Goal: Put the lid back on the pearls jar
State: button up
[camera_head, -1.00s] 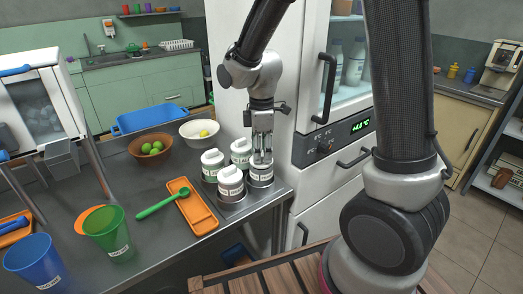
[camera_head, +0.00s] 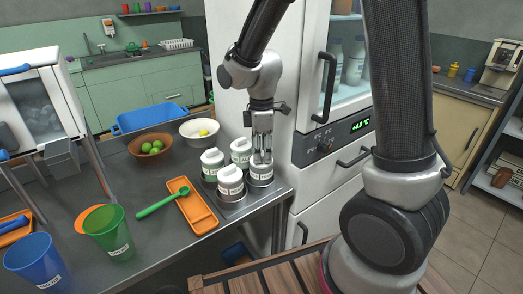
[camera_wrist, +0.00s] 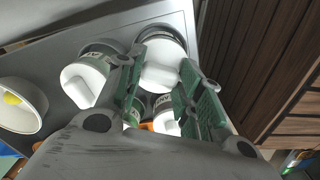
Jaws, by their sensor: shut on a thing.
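My gripper (camera_head: 262,152) points down over the right jar of a tight group at the table's right end. Its fingers also show in the wrist view (camera_wrist: 160,92), closed on the raised handle of a white lid (camera_wrist: 158,74). The lid sits on or just over the mouth of that jar (camera_head: 261,178); the fingers partly hide it, and I cannot tell whether it is fully seated. The jar's label is too small to read, so I cannot confirm that it is the pearls jar.
Other white-lidded jars stand close by: one at front left (camera_head: 231,184), one at left (camera_head: 211,166), one behind (camera_head: 241,153). An orange tray (camera_head: 198,213), brown bowl (camera_head: 150,147) and white bowl (camera_head: 198,132) lie left. The fridge (camera_head: 318,145) stands close on the right.

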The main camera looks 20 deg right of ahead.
jog(key=o, duration=1.5)
jog(key=shift+r, duration=3.5)
grip_shut()
jog(key=shift+f, duration=0.1)
jog(key=shift+f, duration=2.8)
